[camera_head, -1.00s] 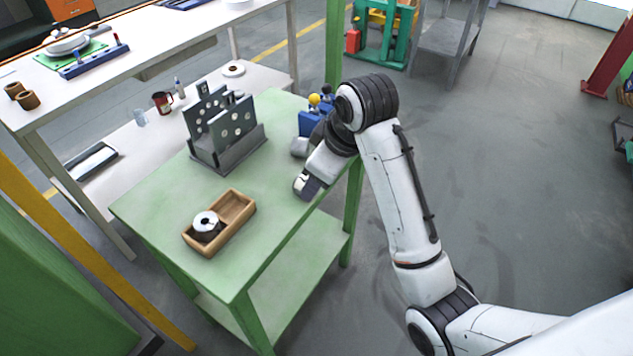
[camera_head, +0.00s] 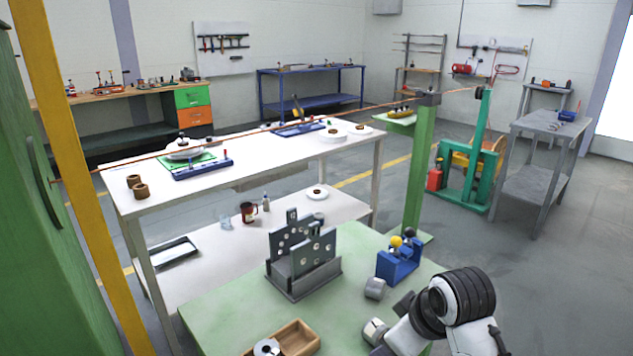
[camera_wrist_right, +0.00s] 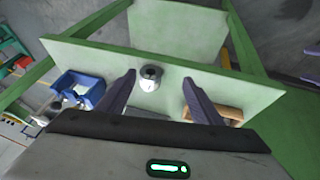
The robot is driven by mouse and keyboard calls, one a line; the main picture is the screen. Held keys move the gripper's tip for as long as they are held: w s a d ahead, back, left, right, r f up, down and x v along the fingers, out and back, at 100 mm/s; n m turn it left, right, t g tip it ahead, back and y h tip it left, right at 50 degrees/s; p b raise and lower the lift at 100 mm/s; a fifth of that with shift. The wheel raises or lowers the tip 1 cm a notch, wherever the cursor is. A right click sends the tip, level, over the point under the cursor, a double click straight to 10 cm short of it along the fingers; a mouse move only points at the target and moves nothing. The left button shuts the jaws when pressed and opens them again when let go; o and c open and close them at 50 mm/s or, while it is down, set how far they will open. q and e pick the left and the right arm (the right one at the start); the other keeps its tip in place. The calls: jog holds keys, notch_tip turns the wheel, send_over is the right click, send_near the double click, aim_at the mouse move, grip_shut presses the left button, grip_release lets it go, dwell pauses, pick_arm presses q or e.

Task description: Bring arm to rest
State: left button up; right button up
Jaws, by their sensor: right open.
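My right arm comes in at the bottom right of the head view, and its gripper (camera_head: 375,332) is over the right part of the green table (camera_head: 225,305). In the right wrist view the two dark fingers of this gripper (camera_wrist_right: 159,77) are spread apart with nothing held. A short grey cylinder (camera_wrist_right: 150,78) with a dark hole stands on the table beyond the fingertips, apart from them. A grey cylinder (camera_head: 375,288) also shows near the gripper in the head view. My left arm and gripper are not in view.
A blue holder (camera_head: 399,262) with yellow and black knobs, a grey plate rack (camera_head: 305,270) and a wooden tray (camera_head: 300,338) holding a spool stand on the green table. A white workbench (camera_head: 260,150) stands behind.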

jog(key=s+f+m+t, duration=0.15)
jog(key=s+f, duration=0.25)
jog(key=f, duration=0.5)
jog(key=s+f+m, duration=0.2)
jog(key=s+f, duration=0.3)
jog(key=f, duration=0.4)
jog(key=s+f+m+t, duration=0.1)
jog(key=s+f, duration=0.1)
jog(key=s, duration=0.4)
jog(key=s+f+m+t+y, duration=0.1)
jog(key=s+f, duration=0.2)
jog(key=s, duration=0.4)
jog(key=shift+f, duration=0.25)
